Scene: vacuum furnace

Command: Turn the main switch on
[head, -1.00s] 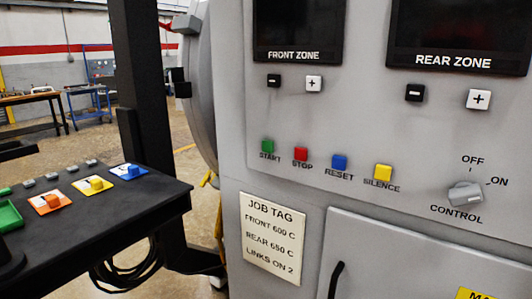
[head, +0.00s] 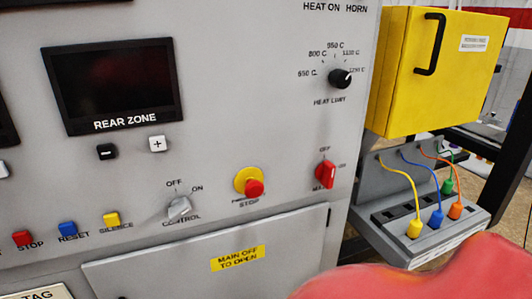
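The main switch (head: 326,174) is a red rotary handle on the grey cabinet front, right of the stop button. OFF is printed above it and a blurred mark, likely ON, to its right. The handle looks roughly upright, toward OFF. The label under it is partly covered by the handle and reads as MAIN. Neither gripper shows clearly in the head view. Whether the blurred red shape at the bottom right is part of my arm I cannot tell.
The control knob (head: 180,208) and red-on-yellow stop button (head: 252,184) sit left of the switch. The heat limit knob (head: 340,78) is above. A yellow box (head: 400,90) and a plug tray (head: 385,240) with coloured cables stick out at the right.

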